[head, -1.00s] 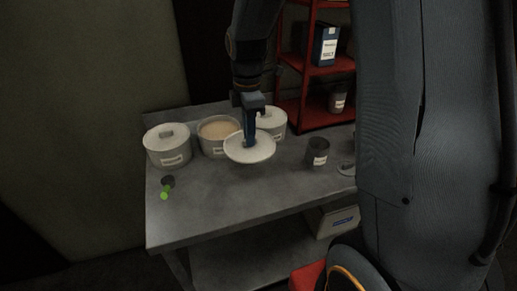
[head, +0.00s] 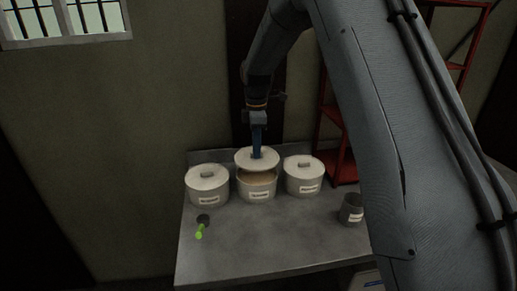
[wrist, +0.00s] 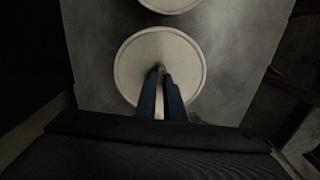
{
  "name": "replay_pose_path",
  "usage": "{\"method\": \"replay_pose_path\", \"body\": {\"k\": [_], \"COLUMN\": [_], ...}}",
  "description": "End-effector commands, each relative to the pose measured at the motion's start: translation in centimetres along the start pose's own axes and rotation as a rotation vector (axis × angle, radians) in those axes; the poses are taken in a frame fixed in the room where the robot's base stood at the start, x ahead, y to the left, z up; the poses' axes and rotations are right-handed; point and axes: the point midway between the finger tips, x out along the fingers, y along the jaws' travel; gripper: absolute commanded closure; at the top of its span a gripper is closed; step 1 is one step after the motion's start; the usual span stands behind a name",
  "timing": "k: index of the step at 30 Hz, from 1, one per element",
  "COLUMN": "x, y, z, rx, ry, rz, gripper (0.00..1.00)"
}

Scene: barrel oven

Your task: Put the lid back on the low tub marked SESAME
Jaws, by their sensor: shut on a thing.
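My gripper (head: 257,153) is shut on the knob of a round pale lid (head: 247,162). The lid is over the middle tub (head: 257,194), with a gap at the front where the tan contents show. It looks slightly raised or tilted, and I cannot tell whether its back edge touches the rim. The tub's front label is too small to read. In the wrist view the lid (wrist: 135,75) fills the middle below my gripper (wrist: 160,72) and hides the tub under it.
Lidded tubs stand close by at the left (head: 207,188) and right (head: 304,179). A dark labelled cup (head: 351,209) is at the right, and a green-handled tool (head: 199,232) lies at the front left. A red shelf (head: 338,165) stands behind. The table's front middle (head: 265,245) is clear.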

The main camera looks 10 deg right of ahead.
Motion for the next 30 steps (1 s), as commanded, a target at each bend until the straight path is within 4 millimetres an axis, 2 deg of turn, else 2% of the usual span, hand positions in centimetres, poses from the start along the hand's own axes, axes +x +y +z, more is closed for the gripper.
{"method": "replay_pose_path", "body": {"k": [16, 30], "x": [4.7, 5.3], "y": [0.0, 0.0], "z": [0.0, 0.0], "rx": [0.0, -0.001], "ry": [0.0, 0.0], "rz": [-0.001, 0.0], "gripper": [1.0, 1.0]}}
